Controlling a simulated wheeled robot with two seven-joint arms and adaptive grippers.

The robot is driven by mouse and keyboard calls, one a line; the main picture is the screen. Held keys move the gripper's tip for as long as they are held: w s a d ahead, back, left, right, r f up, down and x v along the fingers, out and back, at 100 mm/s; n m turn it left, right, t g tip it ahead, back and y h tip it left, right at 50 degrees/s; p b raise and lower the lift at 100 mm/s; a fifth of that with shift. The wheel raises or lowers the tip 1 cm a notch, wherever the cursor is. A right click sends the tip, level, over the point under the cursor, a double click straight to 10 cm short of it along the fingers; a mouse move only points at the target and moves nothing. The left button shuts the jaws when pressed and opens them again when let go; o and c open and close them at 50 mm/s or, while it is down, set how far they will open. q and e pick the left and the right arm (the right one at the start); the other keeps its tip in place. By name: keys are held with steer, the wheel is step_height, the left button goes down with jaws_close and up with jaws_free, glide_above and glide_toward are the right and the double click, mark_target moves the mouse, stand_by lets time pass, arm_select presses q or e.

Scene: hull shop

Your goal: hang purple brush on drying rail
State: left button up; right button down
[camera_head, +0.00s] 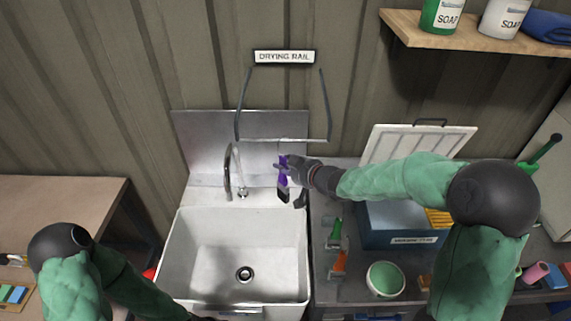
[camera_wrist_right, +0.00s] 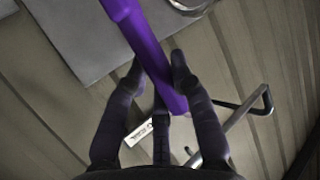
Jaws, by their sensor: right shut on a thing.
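The purple brush (camera_head: 283,169) is held in my right gripper (camera_head: 282,168) above the back edge of the sink, with its dark head hanging down. In the right wrist view the fingers (camera_wrist_right: 160,78) are closed around the purple handle (camera_wrist_right: 143,45). The drying rail (camera_head: 285,139) is a thin metal bar on side arms, on the wall under its sign (camera_head: 284,57). In the head view the brush shows just below the bar; whether they touch I cannot tell. A hooked end of the rail (camera_wrist_right: 243,110) shows beside the fingers. My left gripper is out of view; its forearm runs off the bottom edge.
The white sink (camera_head: 190,262) with its tap (camera_head: 228,172) lies below. Right of it, a counter holds a green brush (camera_head: 335,232), an orange brush (camera_head: 340,263), a green-filled bowl (camera_head: 384,279) and a blue open-lidded bin (camera_head: 390,228). A soap shelf (camera_head: 470,42) is upper right.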

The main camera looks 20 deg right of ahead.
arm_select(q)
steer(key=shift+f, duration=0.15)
arm_select(e)
steer(key=shift+w+f, duration=0.1)
steer(key=shift+f, duration=0.1)
steer(key=shift+r, duration=0.1)
steer(key=c, duration=1)
jaws_free()
steer(key=v, duration=1.2)
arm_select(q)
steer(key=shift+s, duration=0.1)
